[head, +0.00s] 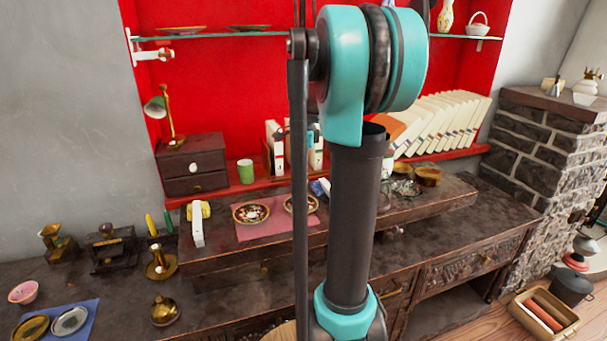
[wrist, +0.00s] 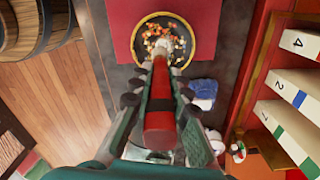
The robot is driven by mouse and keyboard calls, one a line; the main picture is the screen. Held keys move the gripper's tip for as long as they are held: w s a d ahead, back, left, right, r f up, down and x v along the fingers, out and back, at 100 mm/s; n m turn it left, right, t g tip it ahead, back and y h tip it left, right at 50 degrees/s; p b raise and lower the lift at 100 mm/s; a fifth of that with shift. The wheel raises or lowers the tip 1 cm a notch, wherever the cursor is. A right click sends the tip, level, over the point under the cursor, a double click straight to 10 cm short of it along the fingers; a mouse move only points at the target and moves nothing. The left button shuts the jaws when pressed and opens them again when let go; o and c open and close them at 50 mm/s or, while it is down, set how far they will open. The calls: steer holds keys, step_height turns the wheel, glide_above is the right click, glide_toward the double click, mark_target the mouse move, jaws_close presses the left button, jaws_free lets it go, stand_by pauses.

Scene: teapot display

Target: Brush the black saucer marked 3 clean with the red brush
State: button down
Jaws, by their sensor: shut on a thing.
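My gripper (wrist: 161,74) is shut on the red brush (wrist: 160,125), with a finger on each side of the red handle. The brush's pale bristle end points at a black saucer (wrist: 206,36) with a gold rim, which holds many orange, red and white crumbs. The bristles overlap the saucer's near part in the wrist view; I cannot tell whether they touch it. In the head view two dark gold-rimmed saucers sit on the red mat (head: 275,231), the left one (head: 237,218) with crumbs, the right one (head: 313,208) partly behind my arm. I cannot read a 3. My gripper is hidden there.
A blue-and-white thing (wrist: 204,90) lies right of the brush. White numbered blocks (wrist: 287,93) stand farther right. In the head view a white upright block (head: 197,226) stands left of the mat, a green cup (head: 246,171) and a drawer box (head: 192,165) behind.

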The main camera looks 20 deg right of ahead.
steer(key=shift+f, duration=1)
steer(key=shift+w, duration=0.1)
